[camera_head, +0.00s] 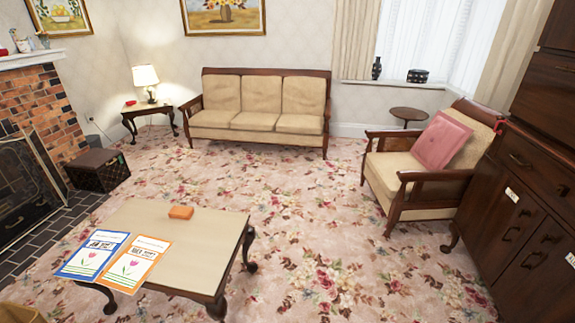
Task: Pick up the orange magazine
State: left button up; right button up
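The orange magazine (138,262) lies on the near left part of the coffee table (205,235). It has an orange border and a tulip picture on a white cover. A blue-bordered magazine (92,254) lies to its left, close beside it, and hangs out towards the table's left edge. I cannot tell whether the two overlap. Neither of my grippers shows in the head view.
A small orange block (181,212) sits near the table's far side. A sofa (262,106) stands at the back wall, an armchair (415,175) and a dark cabinet (530,195) at the right. A brick fireplace (40,108) is at the left. Flowered carpet (315,235) right of the table is clear.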

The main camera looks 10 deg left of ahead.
aim_at(126, 275)
jog(key=k+j+u, duration=0.1)
jog(key=u, duration=0.35)
jog(key=j+u, duration=0.15)
jog(key=u, duration=0.3)
jog(key=j+u, duration=0.2)
jog(key=u, duration=0.3)
jog(key=k, duration=0.05)
